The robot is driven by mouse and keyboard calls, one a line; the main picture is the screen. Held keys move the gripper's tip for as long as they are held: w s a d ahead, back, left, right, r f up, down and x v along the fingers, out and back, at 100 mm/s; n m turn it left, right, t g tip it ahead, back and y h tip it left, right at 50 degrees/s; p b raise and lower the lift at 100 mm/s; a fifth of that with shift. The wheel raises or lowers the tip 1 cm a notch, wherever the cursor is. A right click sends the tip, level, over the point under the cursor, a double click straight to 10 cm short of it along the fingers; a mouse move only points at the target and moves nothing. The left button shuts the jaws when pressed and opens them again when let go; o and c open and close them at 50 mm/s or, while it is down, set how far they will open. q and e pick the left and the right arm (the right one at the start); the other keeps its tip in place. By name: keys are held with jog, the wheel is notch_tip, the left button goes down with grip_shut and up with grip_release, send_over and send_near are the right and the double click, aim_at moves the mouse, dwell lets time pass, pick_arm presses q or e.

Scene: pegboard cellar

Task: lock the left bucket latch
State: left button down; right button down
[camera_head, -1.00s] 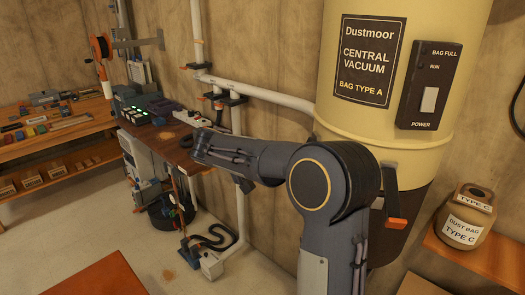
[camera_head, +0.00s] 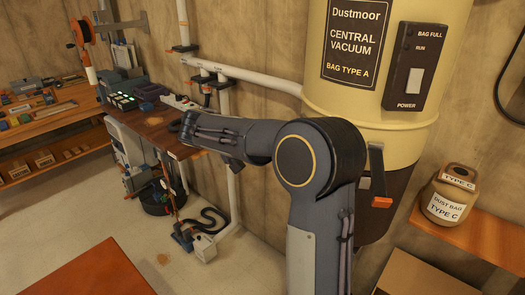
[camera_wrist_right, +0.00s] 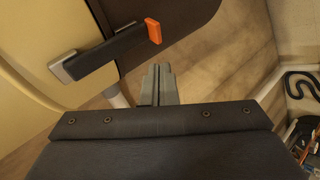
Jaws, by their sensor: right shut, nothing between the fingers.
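The cream vacuum drum (camera_head: 330,112) stands at the right over its dark bucket (camera_head: 402,188). One latch (camera_head: 376,165) with an orange tip (camera_head: 382,200) hangs down across their seam. In the right wrist view, a dark latch lever (camera_wrist_right: 108,52) with an orange tip (camera_wrist_right: 153,30) runs from a grey mount on the cream body (camera_wrist_right: 25,95) over the dark bucket (camera_wrist_right: 180,20). My right gripper (camera_wrist_right: 158,72) is shut and empty, just below the orange tip in that picture and apart from it. My right arm hides the gripper in the head view. My left gripper is not in view.
A white pipe (camera_head: 265,83) runs along the wall to the drum. A workbench (camera_head: 155,130) stands at the left behind my forearm. A tan dust bag canister (camera_head: 450,195) sits on a wooden shelf (camera_head: 485,228) at the right. A red-brown tabletop (camera_head: 85,275) is at front left.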

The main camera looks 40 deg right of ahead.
jog(key=v, duration=0.7)
jog(key=shift+a+r+b, duration=0.2)
jog(key=shift+a+b, duration=0.1)
jog(key=shift+a, duration=0.05)
jog(key=s+a+f+n+t+y, duration=0.3)
jog(key=s+f+y, duration=0.45)
jog(key=s, duration=0.25)
jog(key=s+a+f+t+y, duration=0.2)
jog(key=s+a+f+y, duration=0.1)
jog(key=s+a, duration=0.3)
jog(key=s+a+f+t+y, duration=0.2)
jog(key=s+a+f+y, duration=0.2)
jog(key=a, duration=0.6)
jog(key=shift+s+a+f+t, duration=0.15)
jog(key=shift+s+a+t, duration=0.15)
jog(key=shift+s, duration=0.7)
jog(key=shift+d, duration=0.1)
